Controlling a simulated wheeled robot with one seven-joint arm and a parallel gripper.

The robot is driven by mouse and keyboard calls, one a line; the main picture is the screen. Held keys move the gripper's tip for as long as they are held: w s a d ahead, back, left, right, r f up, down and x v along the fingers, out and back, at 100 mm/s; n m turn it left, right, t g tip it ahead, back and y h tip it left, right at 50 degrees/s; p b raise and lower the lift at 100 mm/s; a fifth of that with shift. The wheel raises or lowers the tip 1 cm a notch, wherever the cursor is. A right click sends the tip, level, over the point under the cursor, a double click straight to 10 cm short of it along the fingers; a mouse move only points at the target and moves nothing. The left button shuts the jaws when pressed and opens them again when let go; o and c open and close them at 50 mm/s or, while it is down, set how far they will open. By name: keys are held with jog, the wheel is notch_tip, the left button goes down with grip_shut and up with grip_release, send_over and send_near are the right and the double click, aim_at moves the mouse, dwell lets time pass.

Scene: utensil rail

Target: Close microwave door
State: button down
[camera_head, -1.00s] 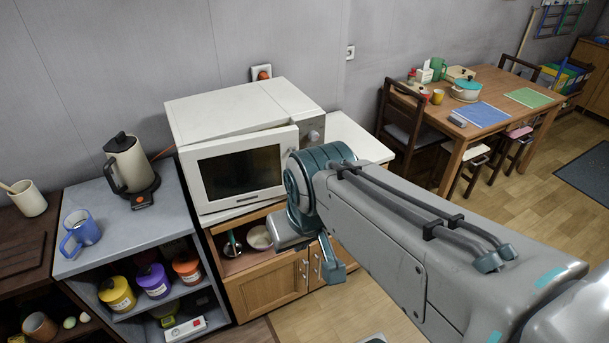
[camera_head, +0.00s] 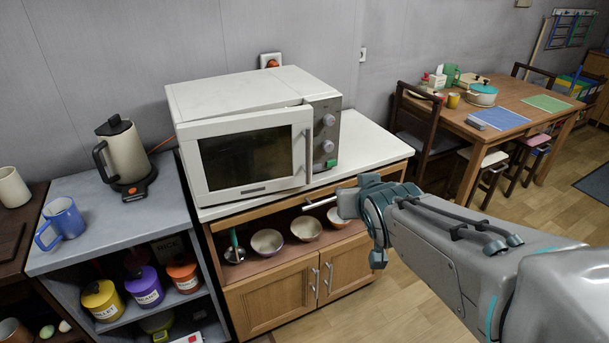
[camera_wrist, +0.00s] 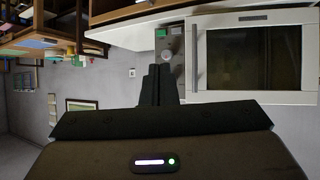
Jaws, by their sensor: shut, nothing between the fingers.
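The white microwave (camera_head: 250,88) stands on a white counter. Its door (camera_head: 216,128) has a dark window and a vertical handle (camera_head: 308,150) at the right. The door is slightly ajar: its right edge stands out from the body, with a narrow dark gap along the top. The control panel (camera_head: 327,125) is right of the door. My gripper (camera_wrist: 157,78) is shut and empty in the wrist view, where the microwave appears upside down. Its dark fingers point toward the panel side, beside the door handle (camera_wrist: 195,55); contact cannot be told. My wrist hides the fingers in the head view.
The counter (camera_head: 370,145) has free room right of the microwave. Below it are a horizontal handle (camera_head: 320,202), bowls (camera_head: 267,241) and cabinet doors (camera_head: 270,295). A kettle (camera_head: 126,155) and blue mug (camera_head: 62,220) stand left. A chair (camera_head: 425,130) and dining table (camera_head: 520,105) are right.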

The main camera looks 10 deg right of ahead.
jog(key=w+a+f+n+t+y+b, duration=0.3)
jog(key=w+f+t+b, duration=0.4)
jog(key=b, duration=0.6)
jog(key=w+a+y, duration=0.1)
jog(key=w+a, duration=0.1)
jog(key=w, duration=1)
jog(key=shift+w+m, duration=0.25)
jog(key=shift+m, duration=0.05)
jog(key=shift+f+b, duration=0.1)
jog(key=shift+b, duration=0.2)
